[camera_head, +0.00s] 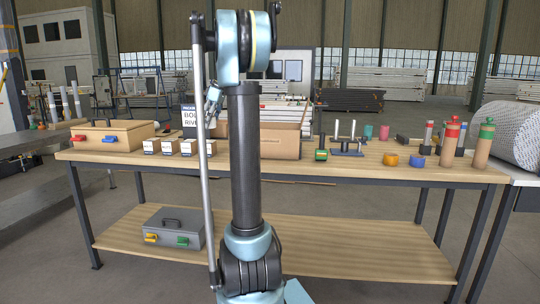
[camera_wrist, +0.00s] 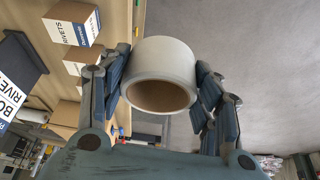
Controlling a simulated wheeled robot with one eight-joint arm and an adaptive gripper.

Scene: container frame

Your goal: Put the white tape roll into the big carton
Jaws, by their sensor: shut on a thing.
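The white tape roll (camera_wrist: 164,55) is between the two fingers of my gripper (camera_wrist: 160,82) in the wrist view, with its brown core opening facing the camera. The fingers press on its left and right sides, and it is held up clear of the surface behind it. In the head view the big carton (camera_head: 281,142) is a brown box on the table, partly hidden behind my arm. My gripper is mostly hidden there behind my arm, and I cannot make out the roll in that view.
Small rivet boxes (camera_head: 169,147) stand left of my arm, near a wooden case (camera_head: 115,134) and a dark sign (camera_head: 189,120). A peg stand (camera_head: 346,148), an orange tape roll (camera_head: 390,159), a blue tape roll (camera_head: 417,161) and capped cylinders (camera_head: 451,143) stand to the right.

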